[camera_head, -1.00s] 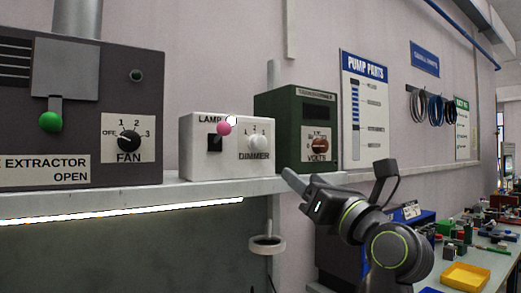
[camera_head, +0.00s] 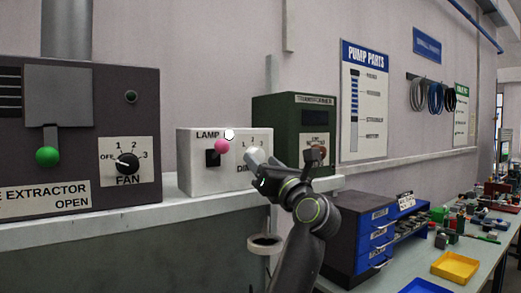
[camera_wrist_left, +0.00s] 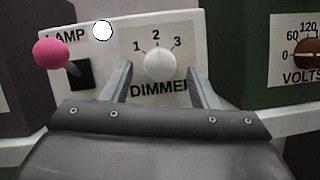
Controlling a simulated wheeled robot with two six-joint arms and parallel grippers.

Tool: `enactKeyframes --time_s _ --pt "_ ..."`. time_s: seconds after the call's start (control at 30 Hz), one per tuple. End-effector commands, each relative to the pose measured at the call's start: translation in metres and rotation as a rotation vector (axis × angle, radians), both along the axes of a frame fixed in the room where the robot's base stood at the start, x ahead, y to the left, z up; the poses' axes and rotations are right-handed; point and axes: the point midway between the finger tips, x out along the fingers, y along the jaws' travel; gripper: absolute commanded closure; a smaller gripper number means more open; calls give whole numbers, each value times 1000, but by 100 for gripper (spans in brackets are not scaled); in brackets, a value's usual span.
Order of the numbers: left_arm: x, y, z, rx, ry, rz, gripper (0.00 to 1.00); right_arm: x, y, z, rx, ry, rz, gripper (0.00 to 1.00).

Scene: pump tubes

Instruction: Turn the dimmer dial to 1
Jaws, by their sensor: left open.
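The dimmer dial (camera_wrist_left: 160,64) is a round white knob below the marks 1, 2 and 3, on a white box (camera_head: 190,180). Which mark it points to is too unclear to tell. My left gripper (camera_head: 257,158) is open in front of the box and covers much of the dial area in the head view. In the wrist view its two fingers (camera_wrist_left: 160,88) reach up on either side of the dial, with space between each finger and the knob; contact is not visible. My right gripper is out of view.
A pink-balled lamp lever (camera_wrist_left: 51,53) is left of the dial on the same box. A green transformer box (camera_head: 275,115) with a brown volts knob (camera_wrist_left: 308,54) stands close on the right. The extractor panel (camera_head: 80,175) is at the left. A shelf edge (camera_head: 100,233) runs below.

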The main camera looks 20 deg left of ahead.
Motion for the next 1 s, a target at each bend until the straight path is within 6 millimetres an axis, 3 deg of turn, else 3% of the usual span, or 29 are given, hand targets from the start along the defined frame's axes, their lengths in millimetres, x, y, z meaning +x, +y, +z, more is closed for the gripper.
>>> enactKeyframes --time_s 0.2,0.5,0.83,1.0 --pt "11 12 7 -1 0 1 46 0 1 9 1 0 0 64" --pt "12 13 6 -1 1 0 47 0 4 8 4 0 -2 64" --pt "12 13 6 -1 1 0 90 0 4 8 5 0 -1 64" --pt "12 13 6 -5 -5 1 91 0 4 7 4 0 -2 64"
